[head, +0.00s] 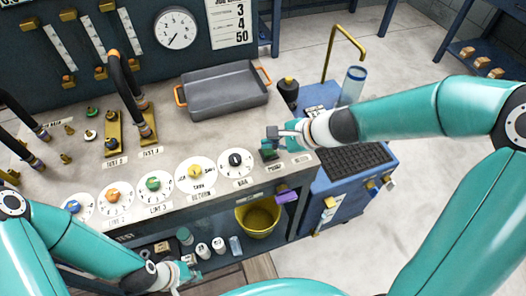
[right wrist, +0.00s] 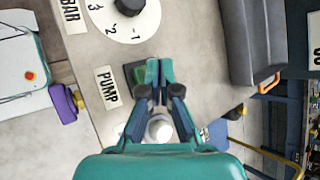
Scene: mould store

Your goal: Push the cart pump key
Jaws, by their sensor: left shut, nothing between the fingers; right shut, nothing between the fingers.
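A small green key (head: 269,155) on a dark base sits on the bench top at its right end, just behind the label PUMP (head: 275,168). My right gripper (head: 272,137) is shut and empty, with its fingertips over the key. In the right wrist view, the fingertips (right wrist: 159,70) cover part of the key (right wrist: 136,74), beside the PUMP label (right wrist: 107,87); I cannot tell whether they touch it or how far it is pressed. My left gripper (head: 188,273) is shut and empty, low in front of the bench's lower shelf.
A row of dials, including the BAR dial (head: 235,161), lies left of the key. A grey tray (head: 224,94) stands behind it, with a dark bottle (head: 288,90) nearby. A blue cart (head: 347,187) stands right of the bench.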

